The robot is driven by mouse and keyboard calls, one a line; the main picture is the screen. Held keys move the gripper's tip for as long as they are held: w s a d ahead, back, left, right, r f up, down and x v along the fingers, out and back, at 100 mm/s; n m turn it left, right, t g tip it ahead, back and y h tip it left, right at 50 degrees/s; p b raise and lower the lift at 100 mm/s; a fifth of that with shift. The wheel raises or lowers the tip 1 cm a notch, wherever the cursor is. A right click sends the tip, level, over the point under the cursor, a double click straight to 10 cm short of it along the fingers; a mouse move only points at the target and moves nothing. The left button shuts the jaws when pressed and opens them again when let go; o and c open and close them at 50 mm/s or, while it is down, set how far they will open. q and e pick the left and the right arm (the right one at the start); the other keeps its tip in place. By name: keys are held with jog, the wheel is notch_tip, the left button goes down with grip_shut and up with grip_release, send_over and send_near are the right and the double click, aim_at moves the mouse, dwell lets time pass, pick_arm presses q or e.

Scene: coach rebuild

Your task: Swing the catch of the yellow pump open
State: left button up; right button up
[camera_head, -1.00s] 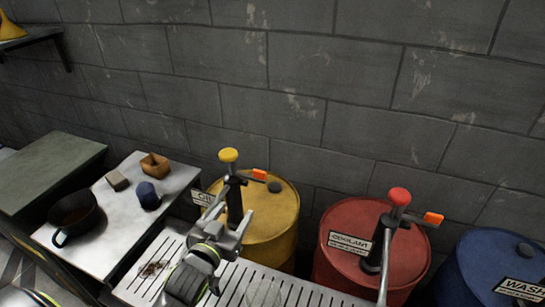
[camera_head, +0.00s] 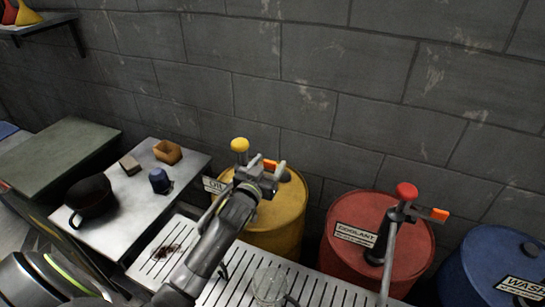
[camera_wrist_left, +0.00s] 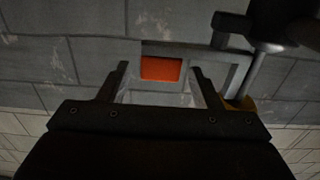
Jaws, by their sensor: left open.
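The yellow pump has a yellow knob (camera_head: 240,145) and stands on the yellow oil drum (camera_head: 276,228). Its orange catch (camera_head: 269,163) shows partly behind my gripper in the head view. My left gripper (camera_head: 270,176) is open at the pump head and hides most of the pump's post. In the left wrist view the orange catch (camera_wrist_left: 161,68) lies between the two open fingers, with a gap to each side. The pump's dark post and a grey bracket show at the upper right there. My right gripper is not in view.
A red coolant drum (camera_head: 350,231) with a red-knobbed pump stands to the right, then a blue wash drum (camera_head: 485,268). A slotted drip tray (camera_head: 325,288) holds a glass jug (camera_head: 269,285).

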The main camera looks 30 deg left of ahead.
aim_at(269, 163)
pick_arm(q)
jog(key=shift+w+a, duration=0.1)
jog(key=shift+w, duration=1.4)
jog(key=shift+c, duration=0.5)
grip_shut()
